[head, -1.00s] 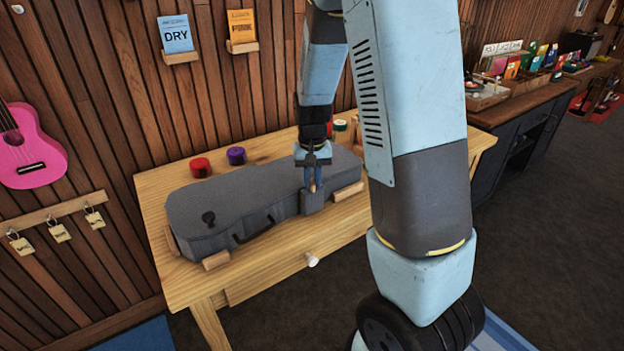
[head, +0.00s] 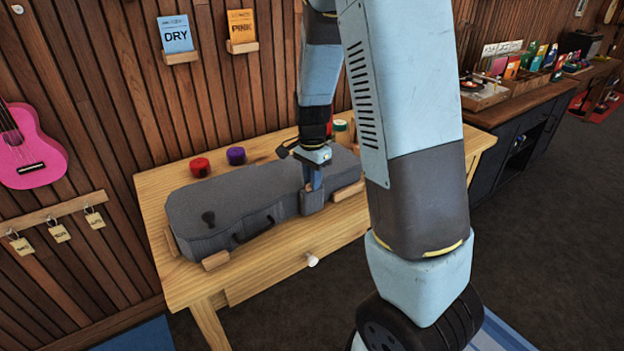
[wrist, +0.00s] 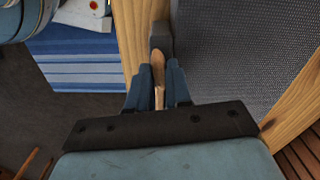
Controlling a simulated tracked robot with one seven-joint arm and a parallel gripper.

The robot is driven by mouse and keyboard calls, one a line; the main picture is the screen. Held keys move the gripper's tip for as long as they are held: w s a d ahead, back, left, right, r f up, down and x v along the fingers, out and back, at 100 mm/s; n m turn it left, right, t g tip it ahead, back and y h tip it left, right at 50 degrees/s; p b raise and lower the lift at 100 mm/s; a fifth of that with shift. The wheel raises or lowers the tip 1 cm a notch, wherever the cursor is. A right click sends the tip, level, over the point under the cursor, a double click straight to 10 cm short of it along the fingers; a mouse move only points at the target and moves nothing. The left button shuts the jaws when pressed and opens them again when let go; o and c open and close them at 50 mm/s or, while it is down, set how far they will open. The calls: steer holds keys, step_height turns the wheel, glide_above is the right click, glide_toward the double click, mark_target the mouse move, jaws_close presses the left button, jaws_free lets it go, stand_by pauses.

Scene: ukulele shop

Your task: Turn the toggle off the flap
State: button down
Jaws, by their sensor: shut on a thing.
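A grey ukulele case (head: 235,200) lies on the wooden table. It also fills much of the right of the wrist view (wrist: 235,55). A grey flap (head: 312,203) hangs over its front edge, right of the handle, and shows as a dark block in the wrist view (wrist: 160,35). My gripper (head: 314,184) points down over the flap. In the wrist view its blue fingers (wrist: 158,82) are shut on the sides of a slim tan wooden toggle (wrist: 158,68). The toggle's far end lies close to the flap; I cannot tell whether it overlaps it.
Wooden blocks (head: 215,260) stand at the case's edges. A dark knob (head: 208,217) is on the case's left end. The table front has a drawer with a white knob (head: 312,260).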

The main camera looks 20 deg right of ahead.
steer(key=shift+m, duration=1)
steer(key=c, duration=1)
jaws_free()
steer(key=shift+c, duration=0.2)
step_height(320, 180, up, 14)
steer(key=shift+f, duration=0.15)
steer(key=s+r+n+t, duration=0.2)
steer(key=s+r+n, duration=0.1)
steer(key=s+n, duration=0.2)
steer(key=s+r+n+t, duration=0.1)
steer(key=s+r+n, duration=0.3)
steer(key=s, duration=0.6)
steer(key=s+r+n+t, duration=0.2)
steer(key=s+r+n, duration=0.2)
steer(key=s, duration=0.4)
steer(key=shift+a+n+t, duration=0.15)
steer(key=shift+n+t, duration=0.15)
steer(key=shift+n, duration=0.6)
